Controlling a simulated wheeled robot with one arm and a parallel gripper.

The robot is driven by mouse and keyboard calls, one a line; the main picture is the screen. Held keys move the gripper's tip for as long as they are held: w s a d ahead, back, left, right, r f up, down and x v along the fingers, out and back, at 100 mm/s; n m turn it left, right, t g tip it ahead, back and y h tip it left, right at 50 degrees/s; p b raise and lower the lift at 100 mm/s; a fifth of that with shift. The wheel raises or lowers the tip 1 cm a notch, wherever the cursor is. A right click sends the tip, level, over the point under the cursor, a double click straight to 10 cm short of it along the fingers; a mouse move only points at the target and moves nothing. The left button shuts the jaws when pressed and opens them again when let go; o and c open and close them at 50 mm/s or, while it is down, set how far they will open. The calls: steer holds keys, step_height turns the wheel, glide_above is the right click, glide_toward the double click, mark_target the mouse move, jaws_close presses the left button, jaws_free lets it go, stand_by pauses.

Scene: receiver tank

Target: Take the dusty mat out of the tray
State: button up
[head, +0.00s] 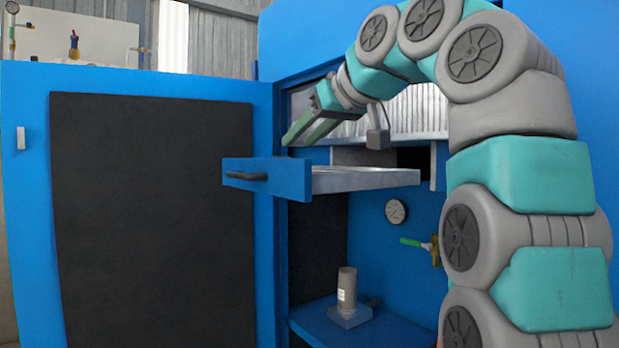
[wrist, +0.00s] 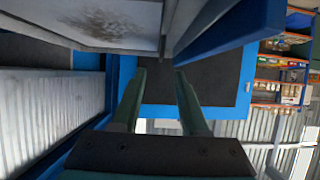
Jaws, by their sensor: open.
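The tray (head: 372,181) is a shallow metal drawer with a blue front, pulled out of the blue cabinet. In the wrist view its metal rim (wrist: 166,28) runs along the top. The mat (wrist: 112,18) is a pale sheet in it with a brown dusty patch, partly cut off by the picture's top edge. In the head view the tray is seen almost edge on, so the mat is hard to make out. My gripper (head: 292,141) is above the tray near its front, fingers apart and empty. Its fingers (wrist: 159,72) also show in the wrist view, apart from the mat.
The blue cabinet door (head: 28,215) stands open at left. A white pleated filter (head: 418,112) is behind my gripper. Below the tray are a gauge (head: 396,211), a green-handled valve (head: 434,248) and a grey cylinder (head: 347,288) on a blue shelf. Shelving (wrist: 285,75) stands farther off.

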steer(key=shift+x, duration=3.7)
steer(key=shift+s+f, duration=0.15)
jaws_close()
